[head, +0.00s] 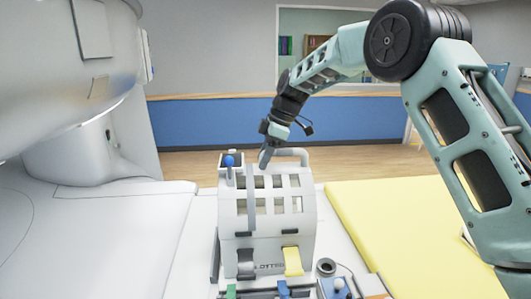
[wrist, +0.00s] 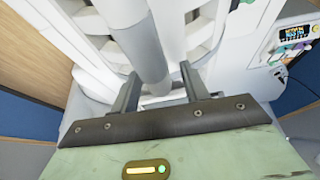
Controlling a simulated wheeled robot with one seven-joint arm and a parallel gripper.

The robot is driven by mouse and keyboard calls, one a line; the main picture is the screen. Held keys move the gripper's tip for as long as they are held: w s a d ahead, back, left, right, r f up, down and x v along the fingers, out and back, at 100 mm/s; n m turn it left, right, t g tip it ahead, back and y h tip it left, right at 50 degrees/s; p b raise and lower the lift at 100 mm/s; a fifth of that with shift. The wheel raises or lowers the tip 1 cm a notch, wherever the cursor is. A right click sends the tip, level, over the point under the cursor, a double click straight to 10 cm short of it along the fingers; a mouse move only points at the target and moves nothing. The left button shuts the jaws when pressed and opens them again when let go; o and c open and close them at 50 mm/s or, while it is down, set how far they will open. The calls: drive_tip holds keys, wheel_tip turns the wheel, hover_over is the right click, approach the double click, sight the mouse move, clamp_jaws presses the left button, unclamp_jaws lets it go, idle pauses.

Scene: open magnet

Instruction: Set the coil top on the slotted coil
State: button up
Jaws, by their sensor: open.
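The slotted coil (head: 266,250) is a pale grey-white housing on the white table, with a black strap and a yellow strap on its front. The coil top (head: 283,205), a curved shell with several rectangular openings and a raised handle at the back, sits over it; I cannot tell whether it is fully seated. My gripper (head: 264,160) is at the top of the shell, near the handle. In the wrist view, my gripper (wrist: 160,88) is open, its dark fingers apart. A grey bar (wrist: 146,45) passes beyond and between them; I cannot tell whether they touch it.
A blue knob (head: 229,160) stands at the shell's upper left. The big white magnet (head: 70,60) overhangs the left. A yellow pad (head: 390,240) lies to the right. Small coloured items and a cable crowd the front. A small display unit (wrist: 295,35) shows at upper right.

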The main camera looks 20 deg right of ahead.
drive_tip(key=b+v, duration=0.2)
drive_tip(key=v, duration=1.5)
drive_tip(key=shift+r+b, duration=0.3)
drive_tip(key=s+a+f+m+g+h+b, duration=0.1)
drive_tip(key=s+a+f+m, duration=0.1)
drive_tip(key=s+a+f, duration=0.55)
drive_tip(key=s+a+f+m, duration=0.2)
drive_tip(key=s+a+f, duration=0.2)
drive_tip(key=s+a, duration=0.65)
drive_tip(key=s+d+f+m+h, duration=0.1)
drive_tip(key=s+f, duration=0.5)
drive_tip(key=s, duration=0.6)
drive_tip(key=s+d+f+m+h, duration=0.1)
drive_tip(key=s+d+f+m, duration=0.1)
drive_tip(key=s+d+f, duration=0.2)
drive_tip(key=s+f+b, duration=0.1)
drive_tip(key=s+f, duration=0.2)
drive_tip(key=s, duration=0.5)
drive_tip(key=shift+s+d+f+m+h, duration=0.2)
drive_tip(key=shift+s+m+h, duration=0.1)
drive_tip(key=shift+s+h, duration=0.1)
